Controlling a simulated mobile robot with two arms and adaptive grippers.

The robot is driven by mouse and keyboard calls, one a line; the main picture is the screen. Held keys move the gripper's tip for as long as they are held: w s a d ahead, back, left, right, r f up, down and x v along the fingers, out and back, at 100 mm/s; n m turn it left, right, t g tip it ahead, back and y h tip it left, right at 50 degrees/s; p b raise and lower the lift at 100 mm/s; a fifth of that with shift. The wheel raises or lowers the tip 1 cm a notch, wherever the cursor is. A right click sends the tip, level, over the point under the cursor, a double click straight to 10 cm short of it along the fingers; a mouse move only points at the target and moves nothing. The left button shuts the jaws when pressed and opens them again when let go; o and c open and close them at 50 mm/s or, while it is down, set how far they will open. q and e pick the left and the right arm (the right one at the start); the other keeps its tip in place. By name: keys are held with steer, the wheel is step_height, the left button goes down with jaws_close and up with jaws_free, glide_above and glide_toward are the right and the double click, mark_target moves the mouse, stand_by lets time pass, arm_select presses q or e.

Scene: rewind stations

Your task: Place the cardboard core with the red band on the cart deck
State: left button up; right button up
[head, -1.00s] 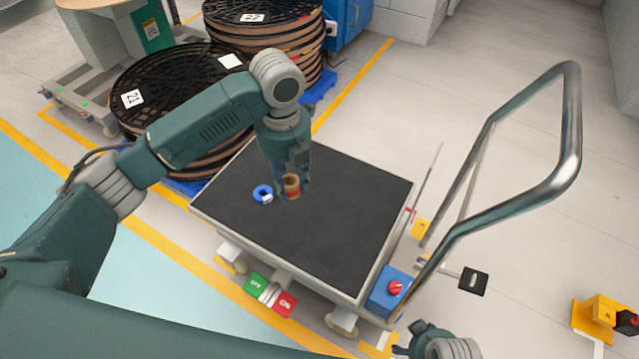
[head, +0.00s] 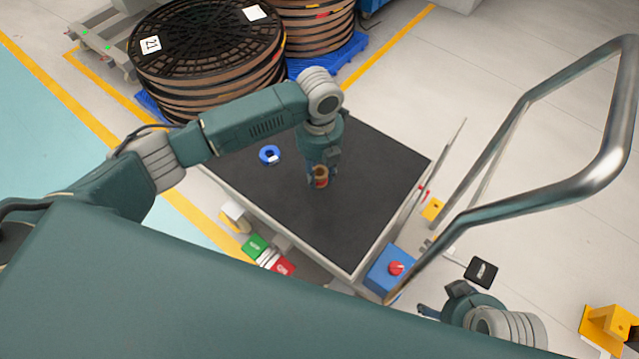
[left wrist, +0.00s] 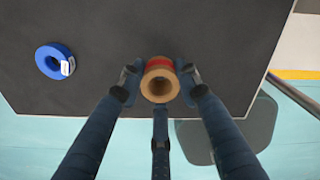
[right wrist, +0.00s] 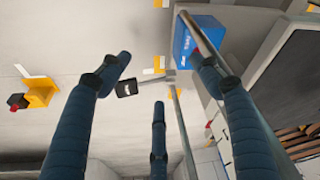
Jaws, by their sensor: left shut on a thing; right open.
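The cardboard core with the red band (head: 321,178) is upright between the fingers of my left gripper (head: 320,180), over the middle of the dark cart deck (head: 300,222). In the left wrist view the core (left wrist: 159,80) shows its open end and the red band, with the fingers (left wrist: 158,82) closed around it. I cannot tell whether its lower end touches the deck (left wrist: 110,18). My right gripper (right wrist: 150,80) is open and empty, beside the cart near its handle.
A blue roll (head: 269,155) with a white label lies on the deck, left of the core. The cart's metal handle (head: 560,190) rises at the right, with a blue box with a red knob (head: 390,270) below it. Stacked reels (head: 205,60) stand behind the cart.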

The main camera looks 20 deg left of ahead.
mark_target(319, 191)
arm_select(q)
steer(key=shift+f, duration=0.65)
steer(key=shift+f+b, duration=0.55)
steer(key=shift+f, duration=1.1)
arm_select(e)
steer(key=shift+v, duration=1.05)
steer(key=shift+s+d, duration=0.1)
arm_select(q)
steer(key=o, duration=0.9)
steer(key=shift+f, duration=0.15)
arm_select(e)
steer(key=shift+f, duration=0.1)
arm_select(q)
step_height(319, 191, up, 4)
steer(key=shift+w+r+p, duration=0.1)
steer(key=shift+r+p, duration=0.05)
steer(key=shift+p, duration=0.5)
step_height(319, 191, up, 8)
steer(key=p, duration=0.1)
steer(key=shift+p, duration=0.4)
arm_select(e)
steer(key=s+x, duration=0.1)
steer(key=x, duration=0.7)
steer(key=shift+f, duration=0.35)
steer(key=shift+w, duration=0.1)
